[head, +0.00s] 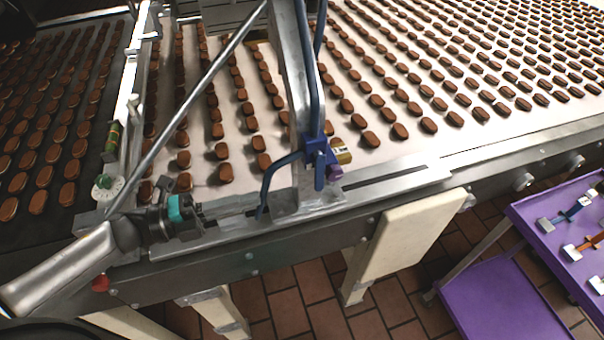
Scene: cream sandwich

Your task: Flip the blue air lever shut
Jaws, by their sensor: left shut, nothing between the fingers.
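The blue air lever (267,182) is a thin bent bar. It runs left and then down from a blue valve body (316,157) on the grey metal post above the conveyor's near rail. Its lower end hangs near the rail. My left gripper (252,212), dark with a teal band, reaches in from the left, low over the rail. Its fingers are shut and empty, pointing right, with the tips close to the lever's lower end. I cannot tell whether they touch it. My right gripper is out of view.
Rows of brown biscuits cover the white conveyor belt (385,152) behind the rail. A slanted grey rod (190,108) crosses above my left gripper. A brass and purple fitting (340,152) sits right of the valve. A purple cart (500,300) with tools stands at the lower right.

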